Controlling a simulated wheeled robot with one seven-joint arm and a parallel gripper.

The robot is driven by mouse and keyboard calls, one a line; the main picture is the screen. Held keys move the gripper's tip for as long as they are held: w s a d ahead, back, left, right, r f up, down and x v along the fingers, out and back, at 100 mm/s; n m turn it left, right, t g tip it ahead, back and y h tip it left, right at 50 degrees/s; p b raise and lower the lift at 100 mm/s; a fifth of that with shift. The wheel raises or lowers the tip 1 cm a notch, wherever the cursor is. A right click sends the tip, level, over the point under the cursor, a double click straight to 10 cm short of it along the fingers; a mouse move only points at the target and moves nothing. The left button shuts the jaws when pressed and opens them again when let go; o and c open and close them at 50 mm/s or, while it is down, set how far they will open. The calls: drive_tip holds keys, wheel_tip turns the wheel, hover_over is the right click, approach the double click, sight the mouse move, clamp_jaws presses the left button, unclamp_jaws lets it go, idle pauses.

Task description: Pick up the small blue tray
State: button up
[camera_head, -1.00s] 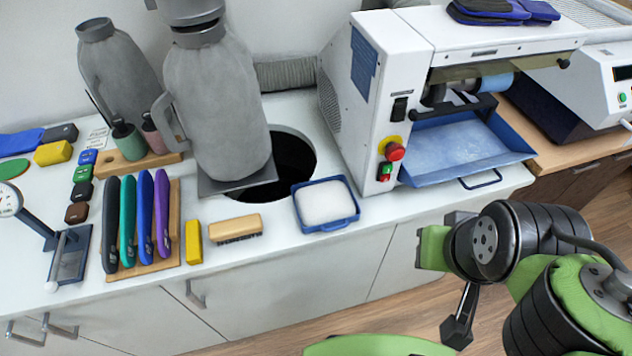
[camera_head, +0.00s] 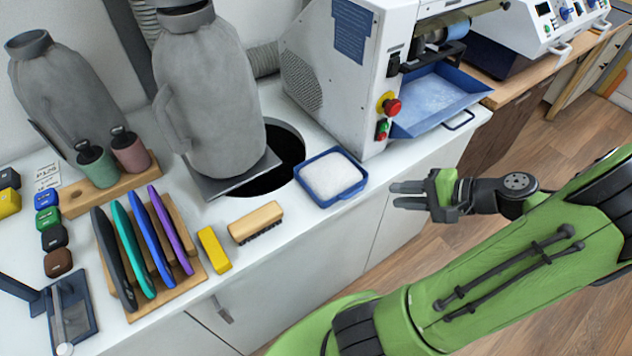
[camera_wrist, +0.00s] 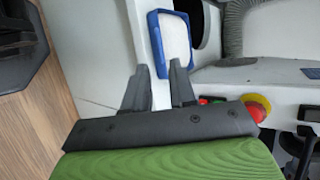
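In the wrist view the tray (camera_wrist: 156,48) lies ahead of the fingertips. My gripper (camera_head: 394,194) is to the right of the tray in the head view, off the counter's front edge and apart from the tray. In the wrist view my gripper (camera_wrist: 161,70) has its two dark fingers spread with nothing between them.
A white machine (camera_head: 340,70) with a red stop button and a larger blue tray (camera_head: 440,98) stands behind. A wooden brush (camera_head: 256,222), a yellow block (camera_head: 214,249) and a tool rack lie to the left. A grey canister (camera_head: 212,100) stands beside a dark round hole (camera_head: 285,150).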

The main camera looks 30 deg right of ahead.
drive_tip(key=b, duration=0.3)
approach(353, 194)
drive_tip(key=x, duration=0.5)
drive_tip(key=shift+s+a, duration=0.15)
drive_tip(key=shift+a, duration=0.05)
drive_tip(key=b+x, duration=0.2)
drive_tip(key=x, duration=0.3)
drive_tip(key=shift+w+f, duration=0.25)
drive_tip(key=shift+w, duration=0.1)
drive_tip(key=shift+r, duration=0.1)
clamp_jaws()
